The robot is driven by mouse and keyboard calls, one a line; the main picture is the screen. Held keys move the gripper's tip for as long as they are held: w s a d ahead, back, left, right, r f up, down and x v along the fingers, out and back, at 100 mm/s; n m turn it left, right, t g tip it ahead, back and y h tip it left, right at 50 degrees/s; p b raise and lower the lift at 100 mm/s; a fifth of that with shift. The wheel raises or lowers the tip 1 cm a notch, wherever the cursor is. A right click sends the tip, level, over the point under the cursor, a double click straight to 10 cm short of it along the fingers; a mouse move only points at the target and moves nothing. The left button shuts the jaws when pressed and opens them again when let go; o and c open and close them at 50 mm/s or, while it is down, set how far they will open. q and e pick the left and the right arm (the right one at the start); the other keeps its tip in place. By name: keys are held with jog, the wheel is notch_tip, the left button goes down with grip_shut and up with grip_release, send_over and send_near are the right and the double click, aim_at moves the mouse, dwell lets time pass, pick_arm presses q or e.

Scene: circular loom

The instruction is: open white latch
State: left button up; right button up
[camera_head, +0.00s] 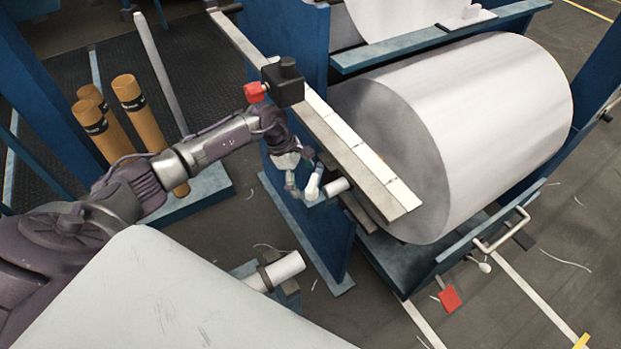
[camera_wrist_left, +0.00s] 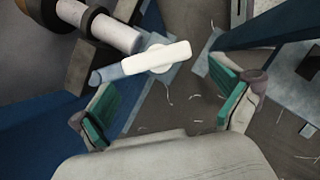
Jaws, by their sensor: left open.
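The white latch (camera_wrist_left: 158,57) is a short white bar on a blue-grey stem, seen in the left wrist view. It lies just beyond and between the fingertips of my left gripper (camera_wrist_left: 165,92). The gripper is open, its two green-padded fingers wide apart, and it does not touch the latch. In the head view the white latch (camera_head: 313,183) shows small at the blue post of the loom, below my left gripper (camera_head: 304,172). The gripper partly hides that spot. My right gripper is not in view.
A white cylinder (camera_wrist_left: 108,30) on a dark mount sits beside the latch. A large white roll (camera_head: 490,120) and a long pale beam (camera_head: 345,155) stand to the right. Several orange cylinders (camera_head: 130,95) stand at left. Another white cylinder (camera_head: 286,268) is lower down.

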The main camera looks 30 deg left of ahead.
pick_arm(q)
jog(key=shift+w+d+r, duration=0.1)
jog(key=shift+w+d, duration=0.05)
jog(key=shift+d, duration=0.55)
jog(key=shift+d+f, duration=0.2)
jog(key=shift+f, duration=0.05)
jog(key=shift+w+f, duration=0.1)
jog(key=shift+f, duration=0.35)
jog(key=c, duration=1.7)
